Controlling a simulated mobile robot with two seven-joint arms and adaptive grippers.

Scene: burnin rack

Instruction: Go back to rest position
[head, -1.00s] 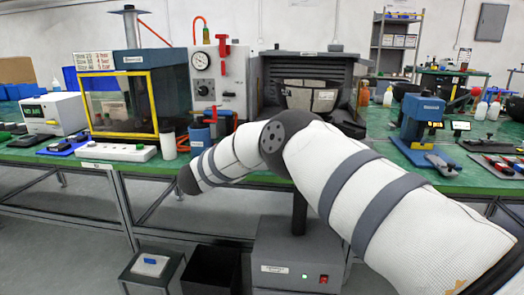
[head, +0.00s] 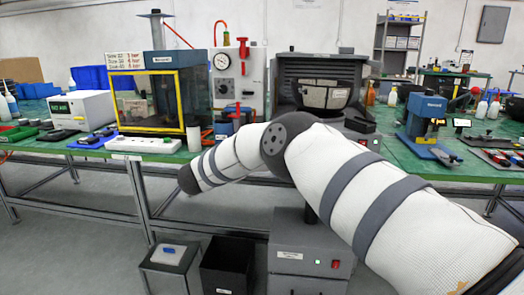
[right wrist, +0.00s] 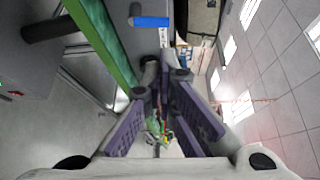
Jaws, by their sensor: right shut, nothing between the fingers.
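My right arm (head: 345,185) reaches in from the lower right of the head view, bent at the elbow, in front of the green workbench (head: 400,158). Its gripper is hidden from the head camera. In the right wrist view my right gripper (right wrist: 164,78) points forward with its purple-padded fingers converging. It is shut with nothing between the fingers and touches nothing that I can make out. The bench edge shows as a green strip (right wrist: 100,40) left of the fingers. My left gripper is not in view.
On the bench stand a yellow-framed chamber (head: 145,100), a gauge panel (head: 228,90), a dark rack (head: 322,65) and a blue press (head: 424,118). Below are a grey stool (head: 165,270), a black bin (head: 225,268) and a grey power box (head: 300,255). Left floor is open.

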